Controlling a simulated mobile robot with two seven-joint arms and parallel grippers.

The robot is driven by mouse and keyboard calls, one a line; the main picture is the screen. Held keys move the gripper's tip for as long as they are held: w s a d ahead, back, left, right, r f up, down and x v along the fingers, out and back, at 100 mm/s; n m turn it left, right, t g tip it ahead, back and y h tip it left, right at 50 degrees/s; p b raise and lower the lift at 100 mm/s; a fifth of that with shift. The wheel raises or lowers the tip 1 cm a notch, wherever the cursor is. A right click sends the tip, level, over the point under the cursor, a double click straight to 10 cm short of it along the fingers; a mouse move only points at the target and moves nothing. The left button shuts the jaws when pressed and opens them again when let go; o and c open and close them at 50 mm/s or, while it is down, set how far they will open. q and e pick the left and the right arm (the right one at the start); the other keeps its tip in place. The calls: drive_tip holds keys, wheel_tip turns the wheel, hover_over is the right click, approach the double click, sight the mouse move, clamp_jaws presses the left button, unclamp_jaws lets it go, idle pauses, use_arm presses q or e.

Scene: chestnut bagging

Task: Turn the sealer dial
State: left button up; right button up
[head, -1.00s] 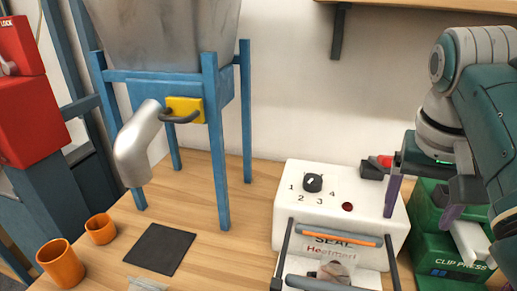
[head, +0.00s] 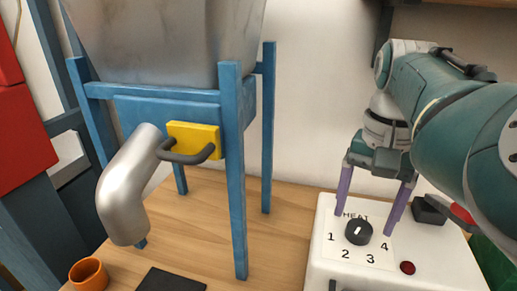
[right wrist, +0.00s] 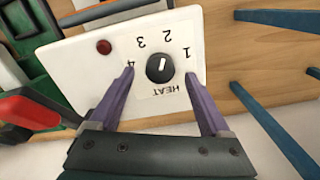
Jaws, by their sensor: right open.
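The sealer (head: 330,262) is a white box at the lower right in the head view. Its black dial (head: 359,231) has a white pointer line, a HEAT label and the numbers 1 to 4. The dial also shows in the right wrist view (right wrist: 159,69), where the lettering is upside down. My right gripper (head: 365,222) is open, its two purple fingers pointing down on either side of the dial. In the right wrist view the fingertips (right wrist: 159,75) are apart from the dial, with a gap on each side. I cannot tell their exact height above the panel. My left gripper is out of view.
A red button (head: 407,267) sits right of the dial on the sealer. A metal hopper on a blue frame (head: 232,170) with a yellow plate (head: 194,140) stands left. An orange cup (head: 88,273) and a dark mat (head: 170,281) lie at the lower left.

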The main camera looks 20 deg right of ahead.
sight(359, 231)
drive_tip(key=shift+f, duration=1.2)
clamp_jaws()
